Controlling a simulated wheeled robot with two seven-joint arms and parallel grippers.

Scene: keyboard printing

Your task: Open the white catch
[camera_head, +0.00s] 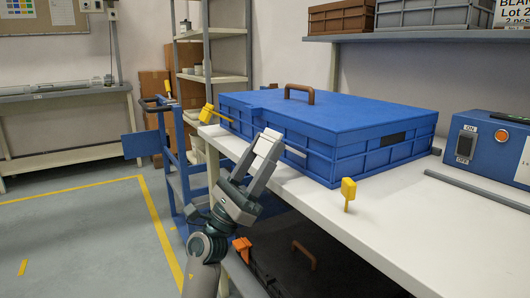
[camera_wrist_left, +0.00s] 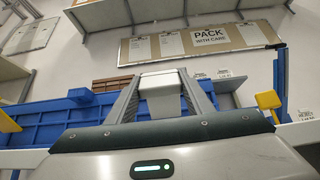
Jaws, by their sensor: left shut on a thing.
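The white catch (camera_head: 267,143) is on the near side of the large blue box (camera_head: 318,108). My left gripper (camera_head: 262,158) is at that side and is shut on the catch, with a finger on either side of it. In the left wrist view the catch (camera_wrist_left: 161,80) shows as a white block between the two grey fingers. The blue box is closed, with a brown handle (camera_head: 299,91) on its lid. How the catch joins the box is hidden by the fingers. My right gripper is not in view.
The box lies on a white table (camera_head: 375,231). Yellow pieces stick up at the table's left end (camera_head: 207,113) and near its front edge (camera_head: 348,188). A blue control unit (camera_head: 486,143) stands at the right. A blue cart (camera_head: 174,150) is behind the table's left end.

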